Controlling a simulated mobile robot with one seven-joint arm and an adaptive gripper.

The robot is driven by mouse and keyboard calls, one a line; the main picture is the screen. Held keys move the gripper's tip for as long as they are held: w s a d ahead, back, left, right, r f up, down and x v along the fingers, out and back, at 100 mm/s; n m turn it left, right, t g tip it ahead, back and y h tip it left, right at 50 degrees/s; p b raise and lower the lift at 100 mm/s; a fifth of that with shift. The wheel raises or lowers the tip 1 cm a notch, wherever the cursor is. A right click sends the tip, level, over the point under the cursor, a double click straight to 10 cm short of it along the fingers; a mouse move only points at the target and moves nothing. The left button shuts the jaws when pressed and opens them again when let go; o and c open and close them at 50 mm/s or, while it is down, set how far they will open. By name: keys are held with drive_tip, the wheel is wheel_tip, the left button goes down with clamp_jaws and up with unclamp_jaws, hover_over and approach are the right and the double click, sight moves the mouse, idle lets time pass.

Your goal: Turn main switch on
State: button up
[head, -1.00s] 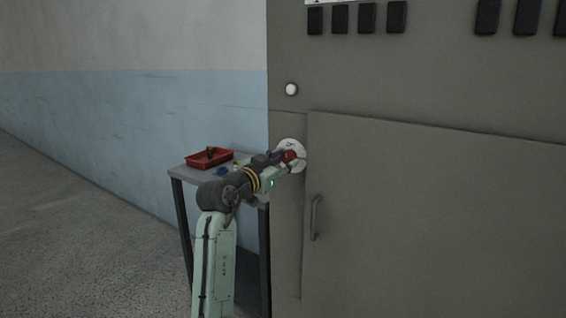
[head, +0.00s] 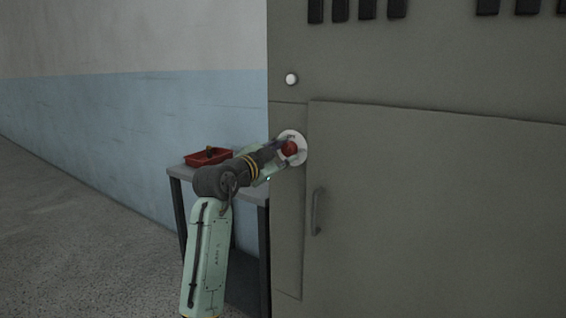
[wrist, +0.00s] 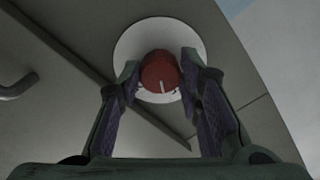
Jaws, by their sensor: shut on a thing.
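The main switch is a red knob (head: 289,148) on a round white plate (head: 303,155) on the grey cabinet's front, left of its door. In the wrist view the red knob (wrist: 160,72) has a short white mark on its lower right, and the white plate (wrist: 140,35) shows behind it. My gripper (wrist: 162,78) has one finger on each side of the knob and is shut on it. In the head view my gripper (head: 284,150) reaches the knob from the left. Lettering on the plate is too small to read.
The grey cabinet (head: 430,210) has a door handle (head: 317,211) right of and below the switch. A round white light or button (head: 292,79) is above it. A table (head: 178,172) with a red tray (head: 208,157) stands behind my arm. Open floor (head: 80,240) lies at left.

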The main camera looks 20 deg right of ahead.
drive_tip(key=m+b, duration=0.2)
drive_tip(key=m, duration=0.4)
drive_tip(key=shift+m+b, duration=0.3)
drive_tip(key=shift+b, duration=0.1)
drive_tip(key=m+b, duration=0.1)
drive_tip(key=m, duration=0.4)
drive_tip(key=shift+r, duration=0.15)
drive_tip(key=shift+m, duration=0.3)
drive_tip(key=o, duration=1.1)
drive_tip(key=shift+o, duration=0.2)
drive_tip(key=shift+a, duration=0.1)
drive_tip(key=v, duration=1.2)
